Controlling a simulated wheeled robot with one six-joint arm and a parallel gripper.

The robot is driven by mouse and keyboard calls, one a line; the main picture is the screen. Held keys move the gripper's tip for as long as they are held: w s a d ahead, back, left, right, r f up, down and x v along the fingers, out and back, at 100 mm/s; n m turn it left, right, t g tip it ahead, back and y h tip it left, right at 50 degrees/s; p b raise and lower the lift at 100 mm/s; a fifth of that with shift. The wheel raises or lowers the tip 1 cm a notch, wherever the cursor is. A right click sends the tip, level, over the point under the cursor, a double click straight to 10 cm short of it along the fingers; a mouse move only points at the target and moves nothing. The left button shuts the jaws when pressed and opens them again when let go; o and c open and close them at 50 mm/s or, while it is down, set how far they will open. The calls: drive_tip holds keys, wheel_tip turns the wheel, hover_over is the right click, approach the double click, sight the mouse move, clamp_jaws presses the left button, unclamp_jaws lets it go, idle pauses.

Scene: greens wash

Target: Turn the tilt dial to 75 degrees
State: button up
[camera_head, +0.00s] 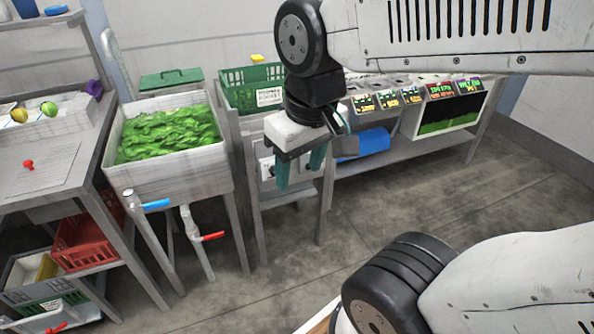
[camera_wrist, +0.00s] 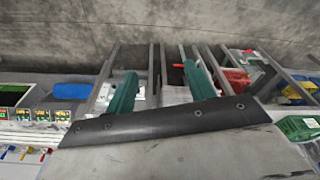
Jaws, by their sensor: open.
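My gripper (camera_head: 298,178) hangs fingers down in front of the stand under the green crate, its two teal fingers apart with nothing between them. In the wrist view the same open gripper (camera_wrist: 159,72) points toward the stands and floor. I cannot make out the tilt dial or its degree marks in either view. A pale panel with a white label (camera_head: 266,168) on the crate's stand is partly covered by my gripper. I cannot tell whether the dial is on it.
A sink of green leaves (camera_head: 168,138) stands left, with a blue-handled valve (camera_head: 156,204) and red-handled valve (camera_head: 212,237) below. A green crate (camera_head: 238,94) is behind my gripper. A blue roll (camera_head: 374,141) lies on the right shelf. The floor (camera_head: 400,205) in front is clear.

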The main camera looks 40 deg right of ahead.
drive_tip(key=w+d+f+n+t+h, duration=0.1)
drive_tip(key=w+d+f+t, duration=0.4)
drive_tip(key=w, duration=0.7)
drive_tip(key=w+d+f+n, duration=0.25)
drive_tip(key=w+f, duration=0.45)
drive_tip(key=w, duration=0.5)
drive_tip(key=w+d+f+n+t+h, duration=0.1)
drive_tip(key=w+d+f+t, duration=0.3)
drive_tip(key=w, duration=0.8)
drive_tip(key=s+d+f+n+t+h, duration=0.1)
drive_tip(key=d+f+n+t, duration=0.2)
drive_tip(key=f, duration=0.9)
drive_tip(key=s+d+f+t+h, duration=0.1)
drive_tip(key=d+f+t+h, duration=0.3)
drive_tip(key=f, duration=0.9)
drive_tip(key=w+d+y, duration=0.2)
drive_tip(key=w+d, duration=0.1)
drive_tip(key=w, duration=0.4)
drive_tip(key=shift+w+d+r+g, duration=0.2)
drive_tip(key=shift+w+g, duration=0.05)
drive_tip(key=shift+g, duration=0.05)
drive_tip(key=c, duration=1)
